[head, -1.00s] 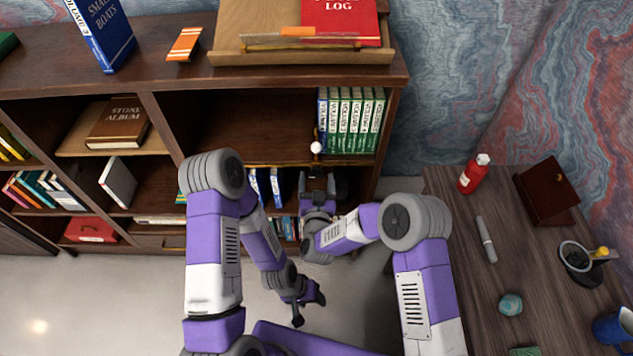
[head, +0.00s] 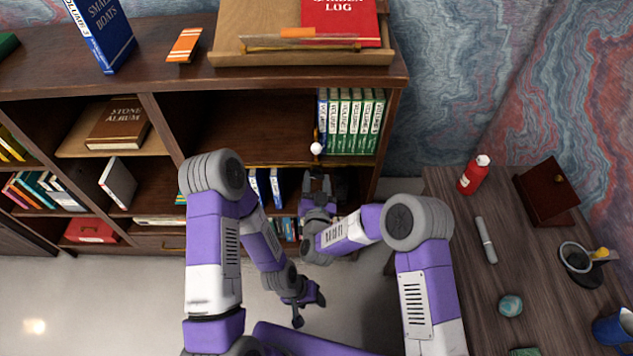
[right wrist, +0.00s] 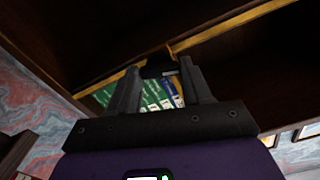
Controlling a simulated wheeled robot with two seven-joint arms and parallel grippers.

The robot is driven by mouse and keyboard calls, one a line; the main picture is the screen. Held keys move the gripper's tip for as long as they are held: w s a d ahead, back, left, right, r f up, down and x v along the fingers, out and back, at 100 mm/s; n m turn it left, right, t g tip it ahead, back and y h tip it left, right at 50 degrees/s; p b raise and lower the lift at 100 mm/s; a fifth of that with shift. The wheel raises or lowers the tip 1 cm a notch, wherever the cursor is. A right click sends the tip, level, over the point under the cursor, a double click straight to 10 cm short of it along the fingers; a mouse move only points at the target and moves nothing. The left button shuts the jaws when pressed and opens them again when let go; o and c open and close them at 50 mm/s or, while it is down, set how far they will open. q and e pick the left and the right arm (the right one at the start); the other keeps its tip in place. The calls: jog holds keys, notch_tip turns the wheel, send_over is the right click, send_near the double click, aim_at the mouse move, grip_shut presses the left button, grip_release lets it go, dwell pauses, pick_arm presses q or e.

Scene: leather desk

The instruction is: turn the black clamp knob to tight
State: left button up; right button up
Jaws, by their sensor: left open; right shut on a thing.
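The black clamp knob (right wrist: 158,67) shows as a dark shape between my right fingertips in the right wrist view, below the shelf edge. Its marking and turn angle cannot be read. My right gripper (head: 318,183) reaches to just below the middle shelf's front edge in the head view. It is shut on the knob, and its fingers also show in the right wrist view (right wrist: 161,76). In the head view I cannot make out the knob clearly. My left gripper (head: 311,302) is open and empty, low over the floor in front of the bookcase.
A thin rod with a white ball (head: 316,148) stands at the shelf edge beside several green-and-white volumes (head: 350,120). Blue-and-white books (head: 266,187) stand on the shelf below, left of my right gripper. A wooden desk (head: 455,235) with small items is at the right.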

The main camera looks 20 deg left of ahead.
jog(key=shift+f+m, duration=0.1)
jog(key=shift+m, duration=7)
jog(key=o, duration=1.1)
jog(key=shift+c, duration=0.2)
jog(key=p+v, duration=0.2)
jog(key=v, duration=0.5)
jog(key=shift+s, duration=0.35)
